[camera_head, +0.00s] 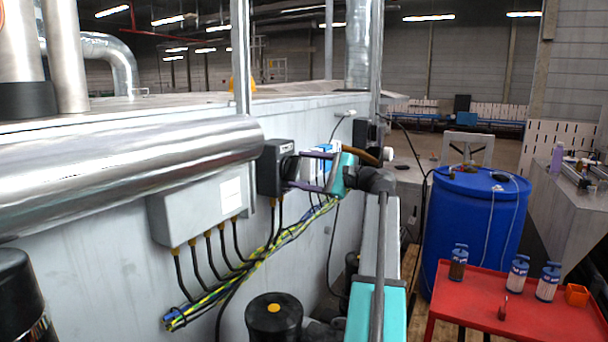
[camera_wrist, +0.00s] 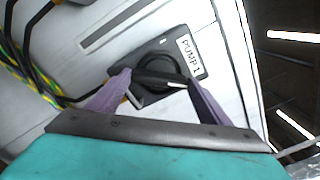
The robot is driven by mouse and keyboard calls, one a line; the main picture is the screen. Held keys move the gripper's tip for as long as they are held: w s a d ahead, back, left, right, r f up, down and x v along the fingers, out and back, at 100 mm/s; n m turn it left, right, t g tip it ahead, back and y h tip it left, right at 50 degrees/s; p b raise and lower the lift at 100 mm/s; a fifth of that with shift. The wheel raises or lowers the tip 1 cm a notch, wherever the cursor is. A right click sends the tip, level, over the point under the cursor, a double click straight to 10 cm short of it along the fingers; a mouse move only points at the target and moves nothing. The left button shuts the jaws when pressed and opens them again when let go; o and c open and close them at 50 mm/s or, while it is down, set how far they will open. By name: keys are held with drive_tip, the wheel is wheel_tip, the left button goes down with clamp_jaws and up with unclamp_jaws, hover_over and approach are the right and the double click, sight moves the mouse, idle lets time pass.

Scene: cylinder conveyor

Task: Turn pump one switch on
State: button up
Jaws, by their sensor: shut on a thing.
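The pump one switch is a black rotary knob (camera_wrist: 158,80) on a dark plate, with a "PUMP 1" label (camera_wrist: 189,57) beside it in the wrist view. My gripper (camera_wrist: 157,84) has its two purple fingers on either side of the knob's handle and is shut on it. In the head view the switch's dark box (camera_head: 271,168) is on the wall of the grey machine, and my gripper (camera_head: 291,170) reaches it from the right. The knob face is hidden there by the fingers. The handle's exact angle is hard to tell.
A grey junction box (camera_head: 200,207) with several cables is left of the switch. Yellow-green cables (camera_head: 255,262) run below. A large metal pipe (camera_head: 130,165) juts out at the left. A blue barrel (camera_head: 470,225) and a red table (camera_head: 530,310) with bottles stand at the right.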

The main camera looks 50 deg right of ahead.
idle(0.4)
drive_tip(key=o, duration=1.1)
drive_tip(key=shift+c, duration=0.2)
drive_tip(key=shift+s+f, duration=0.15)
drive_tip(key=shift+s, duration=0.05)
